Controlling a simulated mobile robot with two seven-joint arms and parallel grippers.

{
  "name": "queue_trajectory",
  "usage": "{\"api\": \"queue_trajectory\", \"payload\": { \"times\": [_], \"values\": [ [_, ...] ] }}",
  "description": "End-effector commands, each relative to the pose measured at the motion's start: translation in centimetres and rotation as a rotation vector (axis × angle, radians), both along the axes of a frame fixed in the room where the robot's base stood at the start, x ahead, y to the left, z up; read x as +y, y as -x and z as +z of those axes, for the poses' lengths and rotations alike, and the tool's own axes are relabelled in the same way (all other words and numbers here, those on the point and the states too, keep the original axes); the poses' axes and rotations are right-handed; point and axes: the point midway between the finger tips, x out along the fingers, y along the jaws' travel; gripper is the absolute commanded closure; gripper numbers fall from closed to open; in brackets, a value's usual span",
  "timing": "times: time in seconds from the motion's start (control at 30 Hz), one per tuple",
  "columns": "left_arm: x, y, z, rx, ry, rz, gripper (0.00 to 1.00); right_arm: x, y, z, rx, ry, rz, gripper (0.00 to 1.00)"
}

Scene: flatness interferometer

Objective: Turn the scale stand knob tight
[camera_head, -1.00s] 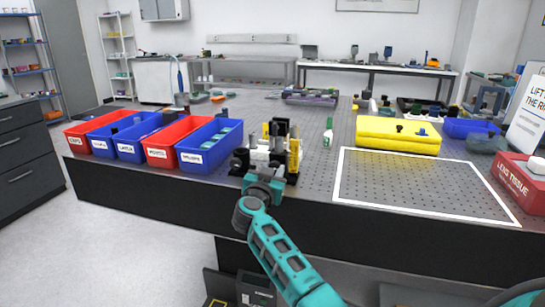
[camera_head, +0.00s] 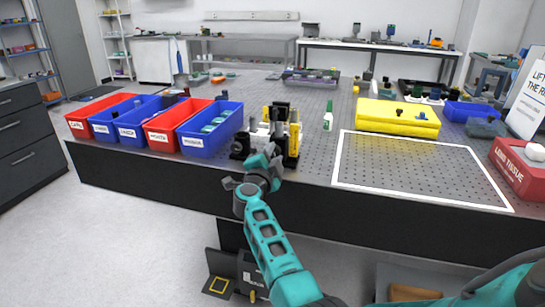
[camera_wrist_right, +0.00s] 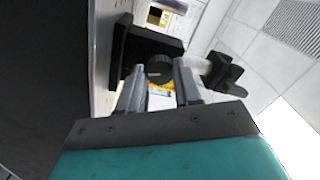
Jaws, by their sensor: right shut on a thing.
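The stand assembly (camera_head: 294,140), with black and yellow uprights and a pale middle, stands at the front edge of the perforated table. My right gripper (camera_head: 270,154) is at its front side, and the arm hides part of it. In the right wrist view, a dark round knob (camera_wrist_right: 160,72) sits in front of a black block (camera_wrist_right: 143,48). My right gripper's two grey fingers (camera_wrist_right: 158,88) are on either side of this knob, shut on it. A black winged knob on a pale shaft (camera_wrist_right: 226,75) sticks out to the right, outside the fingers. My left gripper is not in view.
Red and blue labelled bins (camera_head: 206,144) stand left of the assembly. A white-outlined area (camera_head: 415,170) to the right is bare. A yellow case (camera_head: 397,117) lies behind it, and a red lens tissue box (camera_head: 520,172) stands at the right edge.

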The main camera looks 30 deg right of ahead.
Motion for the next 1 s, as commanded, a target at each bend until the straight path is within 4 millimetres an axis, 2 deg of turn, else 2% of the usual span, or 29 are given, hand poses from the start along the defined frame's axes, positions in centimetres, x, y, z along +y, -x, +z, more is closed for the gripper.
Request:
{"api": "queue_trajectory", "payload": {
  "times": [0.4,1.0],
  "values": [
    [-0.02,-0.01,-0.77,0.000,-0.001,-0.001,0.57,0.14,-0.01,-0.24,-0.186,-0.164,0.001,0.97],
    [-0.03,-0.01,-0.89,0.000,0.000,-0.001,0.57,0.09,0.00,-0.19,-0.230,-0.202,0.000,0.97]
  ]
}}
